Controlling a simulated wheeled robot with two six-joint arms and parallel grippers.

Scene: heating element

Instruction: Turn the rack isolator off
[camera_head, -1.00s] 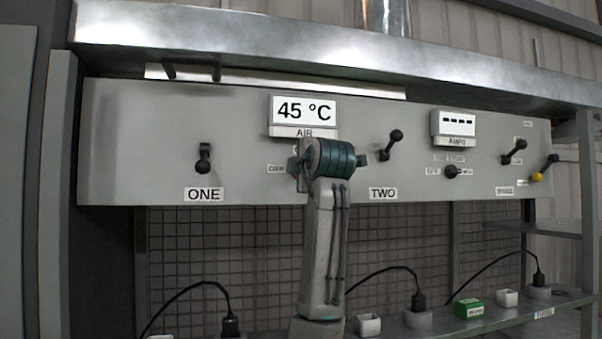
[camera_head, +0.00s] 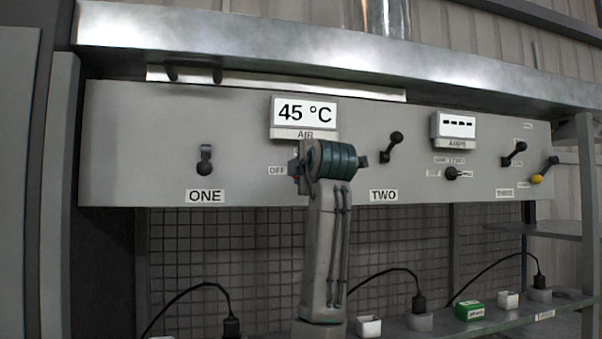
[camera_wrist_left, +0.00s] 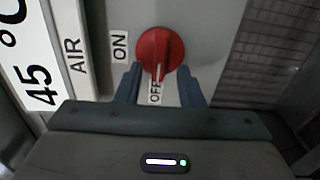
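The red rotary knob (camera_wrist_left: 160,48) is on the grey panel in the left wrist view, with an ON label (camera_wrist_left: 119,46) to its left and an OFF label (camera_wrist_left: 155,92) below it. Its white pointer line points down at the OFF label. My left gripper (camera_wrist_left: 160,72) is open, one finger on either side of the knob's lower part. I cannot tell whether the fingers touch it. In the head view my left gripper (camera_head: 328,160) and wrist hide nearly all of the knob; the OFF label (camera_head: 277,170) shows to the left. My right gripper is not in view.
The panel (camera_head: 130,140) also carries a 45 °C display (camera_head: 304,112), an amps display (camera_head: 457,125) and black levers marked ONE (camera_head: 205,160) and TWO (camera_head: 392,146). A metal ledge (camera_head: 250,45) overhangs the panel. A shelf (camera_head: 460,325) with plugs runs below.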

